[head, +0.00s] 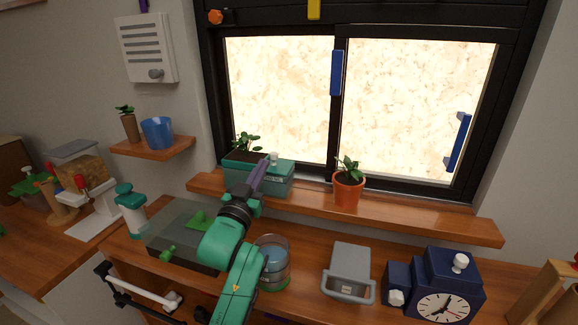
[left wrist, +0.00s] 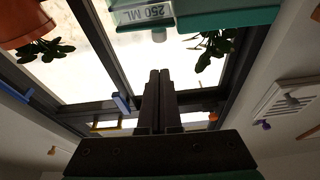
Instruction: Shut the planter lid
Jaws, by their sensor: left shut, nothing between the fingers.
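The teal planter (head: 283,185) stands on the wooden window shelf. Its dark open part at the left holds a green plant (head: 247,143). The planter lid (head: 287,165), teal with a white knob (head: 273,158), covers the right part. In the left wrist view, upside down, the planter (left wrist: 250,18) shows at the top with a "250 ML" label, and the white knob (left wrist: 159,36) hangs near my fingertips. My left gripper (head: 264,162) is shut and empty, its tips close to the knob; I cannot tell whether they touch it. My right gripper is not in view.
An orange pot (head: 348,193) with a plant stands right of the planter on the shelf (head: 420,221). Below are a clear glass container (head: 272,265), a grey bin (head: 350,265) and a blue clock (head: 447,285). The window (head: 415,110) is behind.

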